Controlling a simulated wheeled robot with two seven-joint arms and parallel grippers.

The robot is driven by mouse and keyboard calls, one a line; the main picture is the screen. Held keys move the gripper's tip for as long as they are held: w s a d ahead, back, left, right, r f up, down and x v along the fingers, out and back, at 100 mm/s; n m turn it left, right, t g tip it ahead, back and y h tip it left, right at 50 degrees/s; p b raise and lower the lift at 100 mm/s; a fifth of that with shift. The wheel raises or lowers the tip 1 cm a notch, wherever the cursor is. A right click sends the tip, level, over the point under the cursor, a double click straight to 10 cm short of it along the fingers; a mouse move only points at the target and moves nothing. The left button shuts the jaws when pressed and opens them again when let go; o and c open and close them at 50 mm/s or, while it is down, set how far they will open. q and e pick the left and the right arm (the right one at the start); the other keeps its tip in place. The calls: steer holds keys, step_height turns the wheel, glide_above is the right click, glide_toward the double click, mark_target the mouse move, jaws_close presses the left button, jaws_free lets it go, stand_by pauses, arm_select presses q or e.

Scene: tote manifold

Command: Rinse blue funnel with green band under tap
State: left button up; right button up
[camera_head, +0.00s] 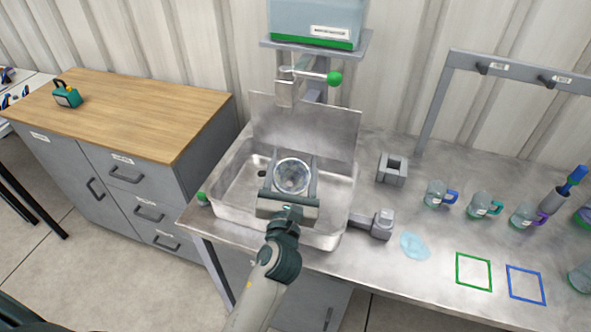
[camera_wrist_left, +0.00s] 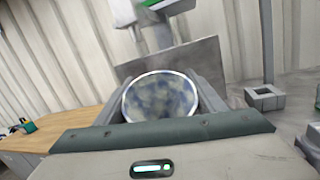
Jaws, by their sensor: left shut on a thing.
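My left gripper (camera_head: 291,166) is shut on a round, open-mouthed piece, which I take for the funnel (camera_head: 292,178). Its pale rim and mottled grey-blue inside face up toward the head camera. It also shows between the fingers in the left wrist view (camera_wrist_left: 160,96). Its lower part is hidden, and no green band shows. The gripper holds it over the steel sink (camera_head: 228,204), in front of and below the tap (camera_head: 284,92). The tap has a green-knobbed lever (camera_head: 334,78). I see no water running. My right gripper is not in view.
A water tank (camera_head: 318,20) sits above the tap. Right of the sink are a square grey holder (camera_head: 392,168), a small grey block (camera_head: 382,223), a pale blue puddle (camera_head: 415,246) and several handled jugs (camera_head: 436,193). A wooden-topped cabinet (camera_head: 130,108) stands left.

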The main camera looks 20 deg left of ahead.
arm_select(q)
steer(key=w+a+f+b, duration=0.1)
steer(key=w+a, duration=0.3)
steer(key=w, duration=0.4)
steer(key=shift+w+a+f+b, duration=0.3)
steer(key=shift+w+a+f, duration=0.05)
steer(key=shift+w+f, duration=0.1)
stand_by(0.4)
